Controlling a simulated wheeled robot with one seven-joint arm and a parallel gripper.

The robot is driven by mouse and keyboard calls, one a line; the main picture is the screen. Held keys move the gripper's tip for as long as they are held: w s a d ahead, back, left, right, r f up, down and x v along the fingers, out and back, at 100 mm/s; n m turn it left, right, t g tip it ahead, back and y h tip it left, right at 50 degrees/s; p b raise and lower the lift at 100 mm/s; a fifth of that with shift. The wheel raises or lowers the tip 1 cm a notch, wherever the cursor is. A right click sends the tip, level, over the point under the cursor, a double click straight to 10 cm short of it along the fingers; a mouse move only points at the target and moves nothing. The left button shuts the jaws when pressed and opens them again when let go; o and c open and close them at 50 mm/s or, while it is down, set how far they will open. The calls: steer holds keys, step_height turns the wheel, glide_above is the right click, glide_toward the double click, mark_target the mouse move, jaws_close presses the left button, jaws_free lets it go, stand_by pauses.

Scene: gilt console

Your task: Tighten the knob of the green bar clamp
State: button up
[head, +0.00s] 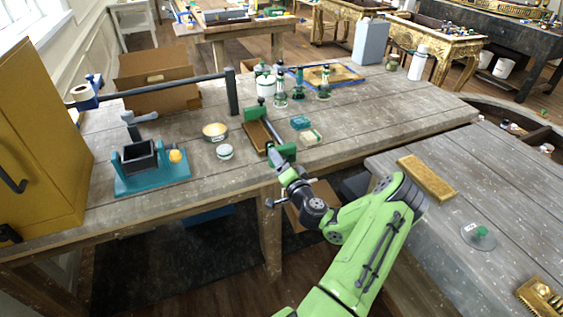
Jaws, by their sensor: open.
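The green bar clamp (282,151) lies on the wooden workbench (210,182), near its front edge at the middle of the head view. Its two green jaws sit on a dark bar, with a brown wooden piece (256,137) beside it. My gripper (279,163) is at the near end of the clamp, just in front of the near green jaw. It is open, but its fingers are small in this view. My gripper and wrist cover the near end, so I cannot make out the knob or tell whether the fingers touch it.
A cream tin (215,132) and a white-lidded jar (225,152) stand left of the clamp. A teal-based vise (150,170) is farther left. The bench's right part is mostly clear.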

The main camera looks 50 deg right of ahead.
steer(key=c, duration=1.1)
steer(key=shift+o, duration=0.2)
steer(key=shift+f+m, duration=0.1)
steer(key=shift+m, duration=1)
steer(key=o, duration=1.1)
steer(key=shift+c, duration=0.2)
steer(key=p+v, duration=0.4)
steer(key=v, duration=1.2)
